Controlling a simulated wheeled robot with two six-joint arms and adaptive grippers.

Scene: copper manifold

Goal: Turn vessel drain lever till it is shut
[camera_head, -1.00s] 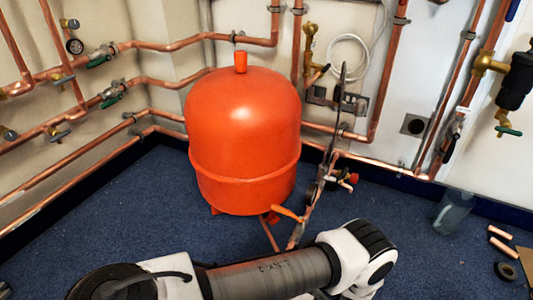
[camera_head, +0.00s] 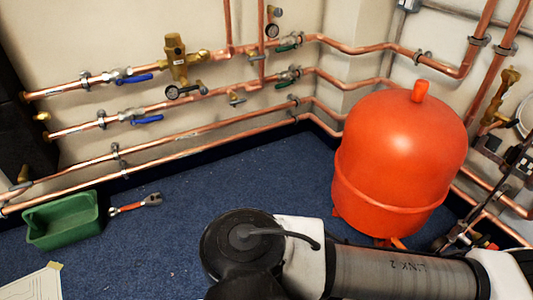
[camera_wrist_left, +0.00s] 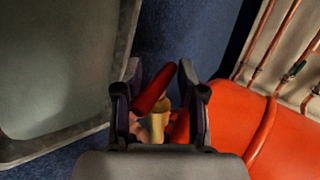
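The red-orange vessel (camera_head: 400,160) stands on the blue carpet at the right of the head view. Its orange drain lever (camera_head: 398,243) shows only partly below it, behind my arm. In the left wrist view, my left gripper (camera_wrist_left: 161,68) has its two fingers apart, with the red lever (camera_wrist_left: 152,92) slanting between them. A brass valve body (camera_wrist_left: 158,125) sits just below the lever. I cannot tell whether either finger touches the lever. The vessel's side (camera_wrist_left: 277,125) is right of the fingers. My right gripper is in neither view.
Copper pipes with blue-handled valves (camera_head: 135,78) run along the back wall. A green bin (camera_head: 62,222) and a red-handled wrench (camera_head: 137,203) lie on the floor at the left. Pipes also stand right of the vessel (camera_head: 490,80).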

